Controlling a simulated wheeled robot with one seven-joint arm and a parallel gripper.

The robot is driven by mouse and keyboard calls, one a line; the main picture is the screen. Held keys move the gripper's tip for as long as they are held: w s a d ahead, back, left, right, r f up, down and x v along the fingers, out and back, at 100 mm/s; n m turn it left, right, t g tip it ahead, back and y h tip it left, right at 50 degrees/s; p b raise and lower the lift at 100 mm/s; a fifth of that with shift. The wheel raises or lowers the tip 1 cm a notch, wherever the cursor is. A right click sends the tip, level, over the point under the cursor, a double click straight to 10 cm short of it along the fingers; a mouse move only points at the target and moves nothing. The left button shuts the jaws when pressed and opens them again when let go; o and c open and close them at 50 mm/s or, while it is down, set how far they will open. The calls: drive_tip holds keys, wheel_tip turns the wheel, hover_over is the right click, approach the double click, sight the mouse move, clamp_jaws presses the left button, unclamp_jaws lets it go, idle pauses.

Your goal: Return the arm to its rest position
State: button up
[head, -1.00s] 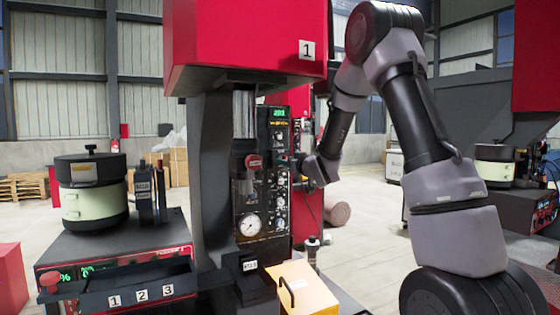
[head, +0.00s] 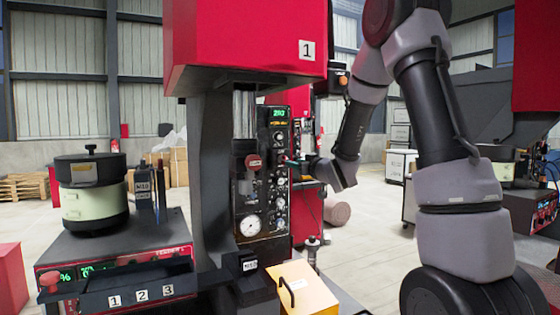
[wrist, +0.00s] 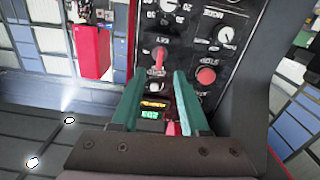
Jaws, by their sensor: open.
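My arm comes in from the right in the head view, its upper links rising past the top edge and its forearm reaching down toward the press. My gripper (head: 292,160) is beside the press's black control panel (head: 278,190). In the wrist view my gripper (wrist: 160,95) has its two teal fingers apart, with nothing held between them. The panel (wrist: 185,45) lies beyond the fingers, with knobs, a red button (wrist: 206,75) and a lit display (wrist: 152,108) seen between the fingers. I cannot tell whether a fingertip touches the panel.
The red press head (head: 245,45) overhangs the panel. A yellow box with a handle (head: 302,288) stands below my gripper. A bowl feeder (head: 92,200) on its bench is at left. Open floor (head: 365,230) lies behind my forearm.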

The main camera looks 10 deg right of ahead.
drive_tip(key=s+d+r+m+g+h, duration=0.2)
drive_tip(key=s+d+r+m+h, duration=0.15)
drive_tip(key=s, duration=0.25)
drive_tip(key=s+d+r+m+g+h, duration=0.2)
drive_tip(key=s+d, duration=0.2)
drive_tip(key=s, duration=0.3)
drive_tip(key=s+a+f+m+g+y, duration=0.1)
drive_tip(key=s+g, duration=0.2)
drive_tip(key=s, duration=0.8)
drive_tip(key=s+a+f+m+g+y, duration=0.1)
drive_tip(key=s+m+g, duration=0.1)
drive_tip(key=s, duration=1)
drive_tip(key=shift+s+f+g, duration=0.15)
drive_tip(key=shift+s+g, duration=0.05)
drive_tip(key=shift+g, duration=0.4)
